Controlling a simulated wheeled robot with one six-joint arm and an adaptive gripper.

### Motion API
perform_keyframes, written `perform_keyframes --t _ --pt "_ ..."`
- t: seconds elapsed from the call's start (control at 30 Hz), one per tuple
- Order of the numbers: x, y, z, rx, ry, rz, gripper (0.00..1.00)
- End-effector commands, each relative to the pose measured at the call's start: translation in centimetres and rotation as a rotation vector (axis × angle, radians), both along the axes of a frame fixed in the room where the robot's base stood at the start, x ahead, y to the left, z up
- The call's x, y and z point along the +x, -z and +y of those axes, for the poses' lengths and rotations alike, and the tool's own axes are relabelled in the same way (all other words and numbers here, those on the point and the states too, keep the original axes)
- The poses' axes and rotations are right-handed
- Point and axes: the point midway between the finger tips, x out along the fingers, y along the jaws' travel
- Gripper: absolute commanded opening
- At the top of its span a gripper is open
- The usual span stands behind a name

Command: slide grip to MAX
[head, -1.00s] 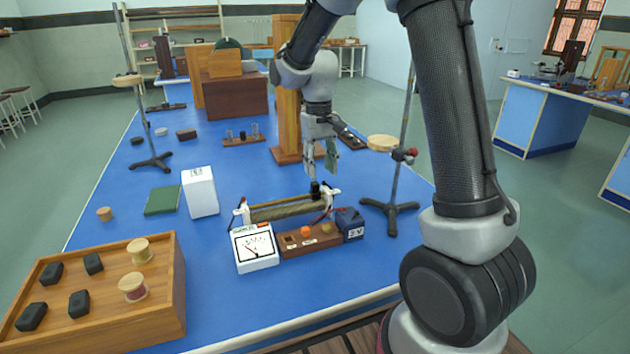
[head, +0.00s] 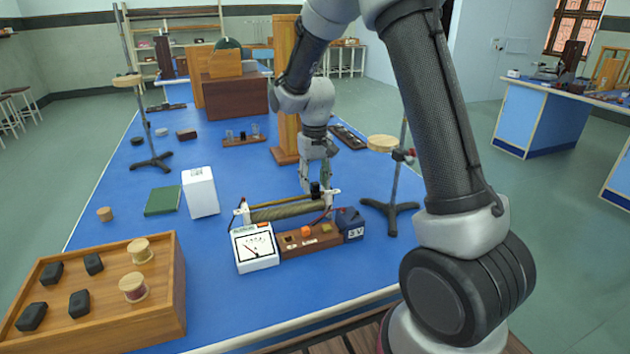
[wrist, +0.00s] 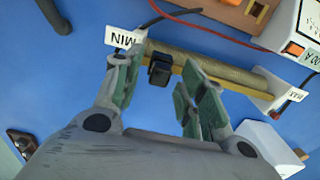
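The rheostat (head: 285,212) lies on the blue bench, with a ribbed coil and a rod above it. Its black slide grip (head: 315,189) sits near the right end in the head view. In the wrist view the slide grip (wrist: 160,69) is close to the MIN label (wrist: 124,38). The MAX label (wrist: 294,94) is at the other end, on the right. My gripper (head: 314,180) is low at the slide grip. In the wrist view my gripper (wrist: 160,62) is open, with one green-padded finger on each side of the grip and gaps visible.
A meter (head: 255,248), a brown board (head: 309,239) and a dark battery block (head: 350,222) stand in front of the rheostat. A white box (head: 200,192) is to its left. A stand (head: 391,207) with a cork-coloured disc is close on the right.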

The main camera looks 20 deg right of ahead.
Motion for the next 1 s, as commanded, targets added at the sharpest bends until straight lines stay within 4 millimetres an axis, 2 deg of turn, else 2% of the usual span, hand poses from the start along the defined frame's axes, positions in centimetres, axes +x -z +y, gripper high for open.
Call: perform_keyframes --t 0.03,0.2,0.43,0.57,0.67,1.0 --pt "0.0 0.0 0.0 0.0 0.0 0.0 0.3" --pt "0.0 0.0 0.0 0.0 0.0 0.0 0.0" --pt "0.0 0.0 0.1 0.0 -0.001 0.0 0.0" --pt "0.0 0.0 1.1 0.0 -0.002 0.0 0.0" --pt "0.0 0.0 2.8 0.0 -0.004 0.001 0.0" --pt "-0.1 0.0 11.4 0.0 -0.005 0.001 0.0"
